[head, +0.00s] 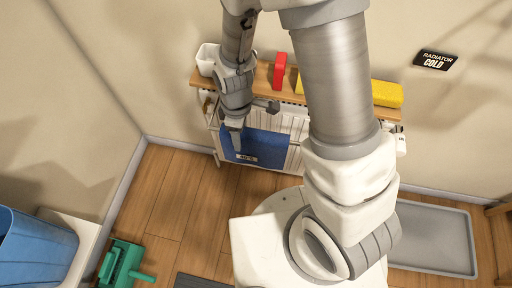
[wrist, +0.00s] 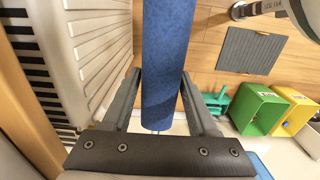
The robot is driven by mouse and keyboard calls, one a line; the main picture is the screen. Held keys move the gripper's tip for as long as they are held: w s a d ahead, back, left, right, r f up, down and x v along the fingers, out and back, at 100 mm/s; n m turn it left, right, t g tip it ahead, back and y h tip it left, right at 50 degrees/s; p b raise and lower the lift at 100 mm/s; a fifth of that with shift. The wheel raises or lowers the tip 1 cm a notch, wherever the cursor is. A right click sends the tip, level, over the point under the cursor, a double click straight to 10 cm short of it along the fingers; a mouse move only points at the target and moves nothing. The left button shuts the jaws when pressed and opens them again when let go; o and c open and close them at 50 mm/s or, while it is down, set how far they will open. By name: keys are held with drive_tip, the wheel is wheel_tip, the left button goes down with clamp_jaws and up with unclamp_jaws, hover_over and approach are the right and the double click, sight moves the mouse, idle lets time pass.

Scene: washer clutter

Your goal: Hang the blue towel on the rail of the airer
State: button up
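The blue towel (head: 262,147) hangs as a flat panel in front of the white radiator (head: 295,125), with a pale label low on it. My gripper (head: 236,130) is at its upper left part. In the wrist view the towel (wrist: 163,60) is a long blue strip running between my two fingers (wrist: 161,76). The airer's rail cannot be told apart clearly; white bracket-like parts show at the radiator's ends. My arm hides the right part of the radiator.
A wooden shelf (head: 262,84) above the radiator holds a white cup (head: 207,59), a red item (head: 280,71) and a yellow block (head: 386,93). A blue bin (head: 35,250), green object (head: 122,263) and grey tray (head: 432,240) stand around. Green (wrist: 258,109) and yellow (wrist: 297,112) boxes show in the wrist view.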

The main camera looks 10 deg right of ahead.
clamp_jaws()
wheel_tip(320, 180, up, 18)
drive_tip(key=p, duration=1.4)
drive_tip(key=shift+f, duration=0.25)
drive_tip(key=shift+s, duration=0.15)
